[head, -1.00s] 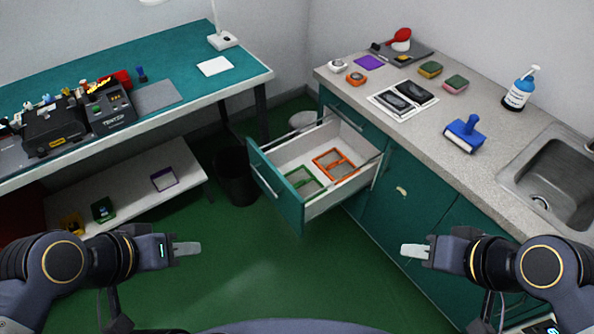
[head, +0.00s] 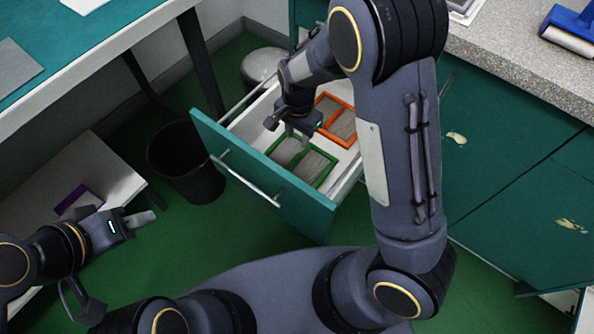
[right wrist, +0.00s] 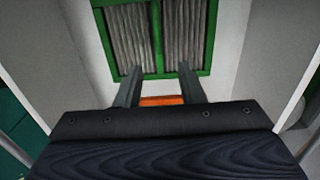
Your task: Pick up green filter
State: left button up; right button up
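The green filter (head: 304,162) lies in the open drawer, in its near part. It is a green frame with two grey pleated panels, and it also shows at the top of the right wrist view (right wrist: 158,42). My right gripper (head: 287,132) is over the drawer at the filter's far side. Its two fingers (right wrist: 160,82) are apart, with their tips at the green frame's edge and centre bar; I cannot tell whether they touch it. Nothing is held between them. My left gripper (head: 140,218) is left of the drawer, above the floor, with no object visible in it.
An orange filter (head: 338,120) lies behind the green one, partly hidden by my arm. The drawer front (head: 262,180) and walls surround both. A black bin (head: 185,165) stands left of the drawer. A purple-framed item (head: 78,198) lies on the low shelf. The counter is at right.

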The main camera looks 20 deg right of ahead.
aim_at(298, 155)
notch_tip(298, 155, down, 3)
jog(key=shift+f+b, duration=0.15)
jog(key=shift+b, duration=0.2)
notch_tip(298, 155, down, 5)
jog(key=shift+s+f+b, duration=0.1)
jog(key=shift+s+b, duration=0.05)
jog(key=shift+b, duration=0.9)
grip_shut()
